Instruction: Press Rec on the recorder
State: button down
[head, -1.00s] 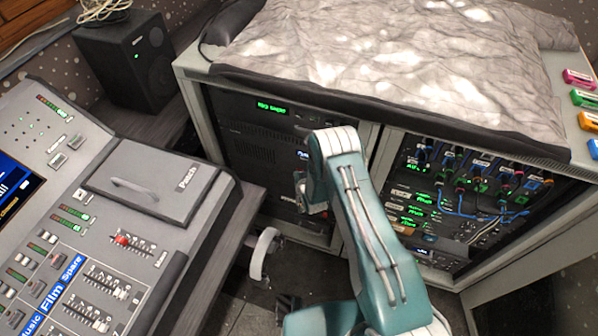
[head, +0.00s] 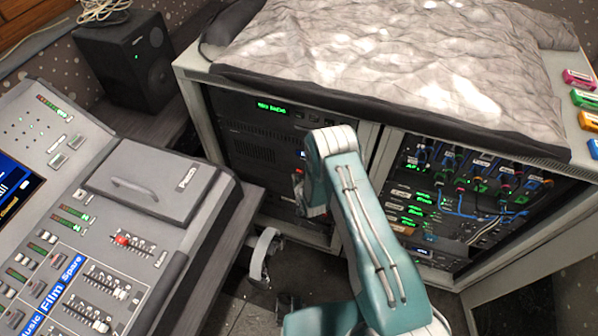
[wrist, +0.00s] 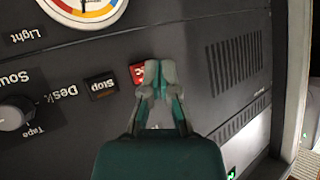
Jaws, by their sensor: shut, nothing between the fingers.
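The recorder (wrist: 60,130) is a dark panel seen close up in the wrist view. Its red Rec button (wrist: 136,73) is partly covered by my gripper (wrist: 157,75), whose closed fingertips lie over the button's right side. Whether the tips touch the button or hover just in front of it, I cannot tell. A black Stop button (wrist: 101,87) is just left of it.
In the head view a patch bay (head: 470,180) with cables is right of my arm, and a mixing desk (head: 100,230) stands left.

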jog(key=s, duration=0.1)
jog(key=s+a, duration=0.1)
jog(key=s, duration=0.2)
jog(key=shift+s+a, duration=0.35)
jog(key=shift+s, duration=0.1)
dwell(0.8)
